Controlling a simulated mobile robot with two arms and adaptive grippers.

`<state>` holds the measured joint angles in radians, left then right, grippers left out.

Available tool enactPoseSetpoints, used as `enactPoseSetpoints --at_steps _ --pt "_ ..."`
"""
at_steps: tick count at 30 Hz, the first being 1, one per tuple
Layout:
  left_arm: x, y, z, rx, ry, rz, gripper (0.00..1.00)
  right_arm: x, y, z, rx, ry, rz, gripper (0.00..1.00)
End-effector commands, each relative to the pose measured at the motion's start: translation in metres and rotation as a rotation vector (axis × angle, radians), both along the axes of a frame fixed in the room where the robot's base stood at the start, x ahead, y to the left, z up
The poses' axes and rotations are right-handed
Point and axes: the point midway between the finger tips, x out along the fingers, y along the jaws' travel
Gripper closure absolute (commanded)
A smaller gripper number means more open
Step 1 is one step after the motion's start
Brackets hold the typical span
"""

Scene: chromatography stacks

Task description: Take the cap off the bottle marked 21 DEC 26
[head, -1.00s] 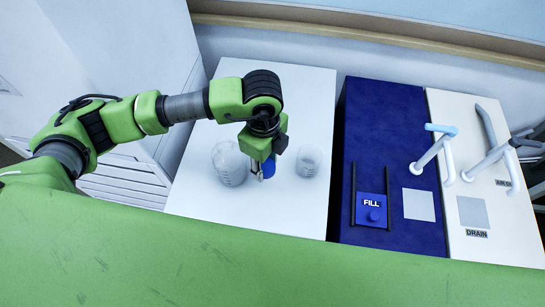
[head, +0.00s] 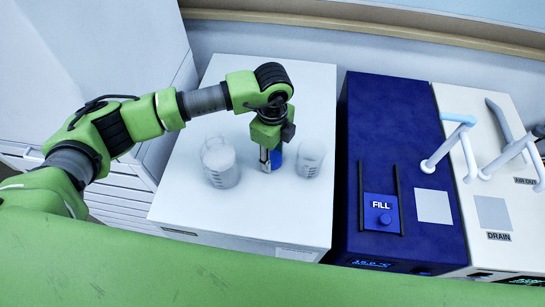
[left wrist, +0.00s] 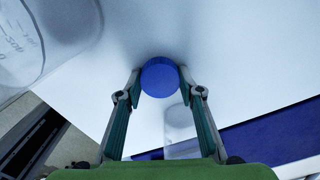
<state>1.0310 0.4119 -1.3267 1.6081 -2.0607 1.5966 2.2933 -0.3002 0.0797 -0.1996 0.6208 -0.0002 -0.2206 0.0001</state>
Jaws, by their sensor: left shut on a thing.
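My left gripper (head: 271,160) hangs over the white bench top between two clear glass vessels. It is shut on a round blue cap (left wrist: 160,77), which sits between the fingertips in the left wrist view. The blue also shows beside the fingers in the head view (head: 276,158). The bottle body is hidden under the cap and gripper, so I cannot tell whether the cap is still on a bottle. No date marking can be read. My right gripper is not in view.
A larger graduated glass vessel (head: 220,165) stands left of the gripper and a smaller one (head: 310,160) close on its right. Right of the white bench (head: 310,100) are a blue FILL unit (head: 400,120) and a cream DRAIN unit (head: 510,220) with spouts.

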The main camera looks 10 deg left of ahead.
Motion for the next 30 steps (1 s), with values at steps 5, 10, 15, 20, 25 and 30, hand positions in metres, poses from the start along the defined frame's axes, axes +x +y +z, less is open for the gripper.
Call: enactPoseSetpoints --at_steps 5,10,15,20,25,30 --pt "0.0 0.0 0.0 0.0 0.0 0.0 0.91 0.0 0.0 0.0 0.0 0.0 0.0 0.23" --pt "0.0 0.0 -0.002 0.0 0.0 0.0 0.49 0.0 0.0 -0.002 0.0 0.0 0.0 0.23" --pt "0.0 0.0 -0.002 0.0 0.0 0.0 0.49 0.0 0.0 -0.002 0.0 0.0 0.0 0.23" --pt "0.0 0.0 -0.001 0.0 0.0 0.0 0.49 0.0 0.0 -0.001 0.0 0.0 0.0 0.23" --pt "0.001 -0.001 0.01 -0.001 -0.003 0.0 0.49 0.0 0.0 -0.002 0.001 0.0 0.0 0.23" --pt "0.002 -0.001 0.044 -0.002 -0.006 -0.002 0.49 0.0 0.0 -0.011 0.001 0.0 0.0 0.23"
